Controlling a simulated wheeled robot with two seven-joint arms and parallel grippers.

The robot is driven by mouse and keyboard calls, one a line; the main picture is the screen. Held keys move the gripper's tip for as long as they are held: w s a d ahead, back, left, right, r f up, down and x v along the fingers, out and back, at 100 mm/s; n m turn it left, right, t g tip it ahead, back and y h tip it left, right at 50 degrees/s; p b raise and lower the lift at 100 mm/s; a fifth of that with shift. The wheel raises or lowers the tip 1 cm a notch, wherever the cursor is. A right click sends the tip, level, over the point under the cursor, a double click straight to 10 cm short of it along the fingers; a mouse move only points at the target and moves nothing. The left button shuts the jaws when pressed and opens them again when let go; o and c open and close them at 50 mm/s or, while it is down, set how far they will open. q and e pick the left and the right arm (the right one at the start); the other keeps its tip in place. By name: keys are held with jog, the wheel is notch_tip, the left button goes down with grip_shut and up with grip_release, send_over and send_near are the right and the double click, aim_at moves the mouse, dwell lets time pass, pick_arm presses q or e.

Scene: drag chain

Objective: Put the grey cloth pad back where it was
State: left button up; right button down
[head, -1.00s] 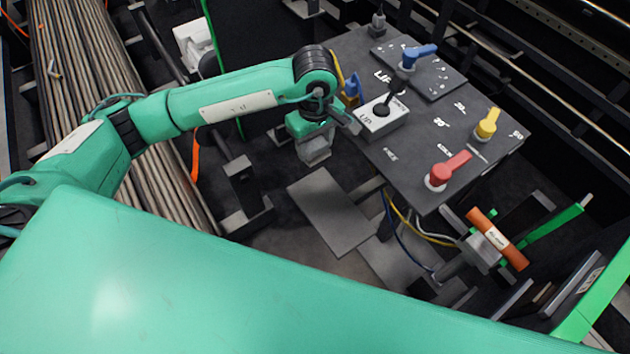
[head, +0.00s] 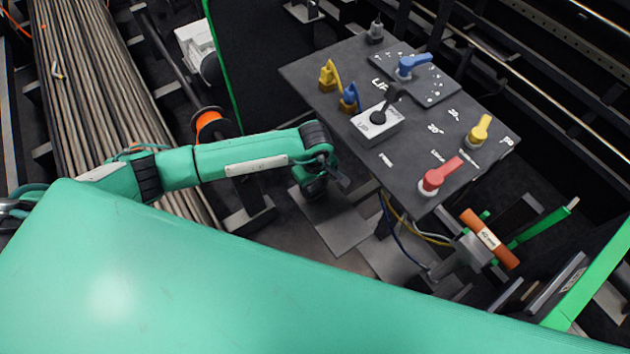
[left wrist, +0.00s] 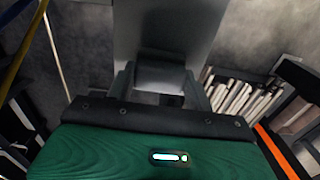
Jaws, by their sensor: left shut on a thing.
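The grey cloth pad (left wrist: 160,72) is between the two fingers of my left gripper (left wrist: 159,88) in the left wrist view. The gripper is shut on it. A flat grey plate (left wrist: 168,28) lies just beyond the pad; I cannot tell whether the pad touches it. In the head view my left gripper (head: 316,192) is low, over the far-left end of the same grey plate (head: 335,228), beside the control panel's near-left edge. The pad is hidden there behind my gripper and wrist. My right gripper is not in view.
An orange roll (head: 490,238) is at the right. Long rods (head: 85,90) lie at the left.

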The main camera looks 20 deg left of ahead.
aim_at(315, 185)
pick_arm(q)
jog(key=shift+f, duration=0.15)
jog(key=o, duration=0.9)
jog(key=shift+o, duration=0.2)
jog(key=shift+r, duration=0.25)
jog(key=shift+w+r, duration=0.1)
jog(key=shift+r, duration=0.15)
notch_tip(315, 185, up, 11)
jog(key=b, duration=0.4)
jog(key=shift+r, duration=0.2)
